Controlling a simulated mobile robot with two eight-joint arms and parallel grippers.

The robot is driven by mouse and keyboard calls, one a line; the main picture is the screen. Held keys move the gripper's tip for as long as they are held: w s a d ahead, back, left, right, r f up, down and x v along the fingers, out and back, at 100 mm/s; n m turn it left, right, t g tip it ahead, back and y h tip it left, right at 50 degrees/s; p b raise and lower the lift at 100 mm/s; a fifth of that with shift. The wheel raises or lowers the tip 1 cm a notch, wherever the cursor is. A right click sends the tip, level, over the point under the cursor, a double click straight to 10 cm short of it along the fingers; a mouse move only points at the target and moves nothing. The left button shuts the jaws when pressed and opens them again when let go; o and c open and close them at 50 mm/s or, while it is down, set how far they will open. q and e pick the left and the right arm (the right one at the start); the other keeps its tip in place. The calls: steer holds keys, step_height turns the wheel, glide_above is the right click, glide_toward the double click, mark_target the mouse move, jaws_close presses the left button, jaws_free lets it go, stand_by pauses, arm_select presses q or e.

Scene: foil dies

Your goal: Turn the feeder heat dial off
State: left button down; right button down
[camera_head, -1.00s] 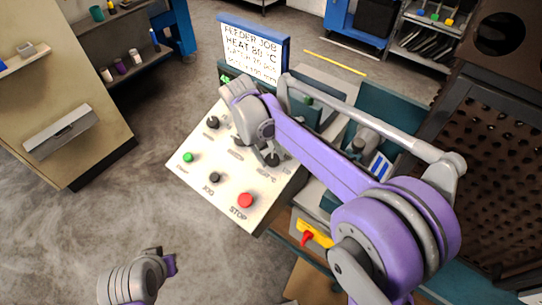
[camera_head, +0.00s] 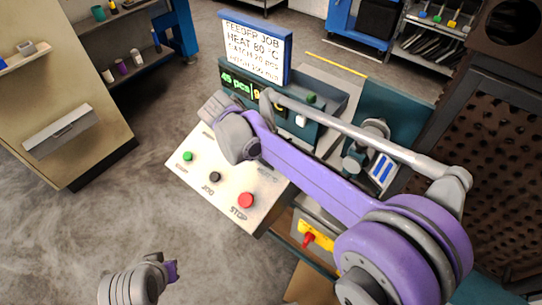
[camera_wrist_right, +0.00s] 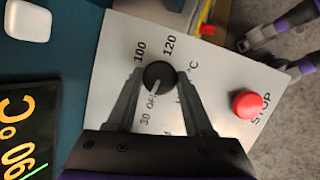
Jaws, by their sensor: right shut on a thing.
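The black heat dial (camera_wrist_right: 158,76) sits on the pale control panel (camera_wrist_right: 215,62) in the right wrist view. Print around it reads 30, OFF, 100, 120 and °C. A light pointer line on it points down and slightly left, toward the OFF print. My right gripper (camera_wrist_right: 159,77) is shut on the dial, one finger on each side. In the head view my right wrist covers the dial and the fingertips. My left gripper (camera_head: 172,270) is at the lower left, away from the panel; its fingers are too unclear to judge.
The panel also carries a red STOP button (camera_head: 246,200), a green button (camera_head: 188,156) and a black JOG knob (camera_head: 215,177). A display (camera_wrist_right: 20,125) reads 90 °C. A job sign (camera_head: 253,50) reading HEAT 80 °C stands behind. A yellow-and-red switch (camera_head: 316,236) is at the panel's right.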

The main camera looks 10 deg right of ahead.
steer(key=shift+n+t, duration=0.3)
steer(key=shift+n, duration=0.5)
steer(key=shift+c, duration=1.5)
jaws_free()
steer(key=v, duration=1)
steer(key=shift+a+r, duration=0.3)
steer(key=shift+d, duration=0.1)
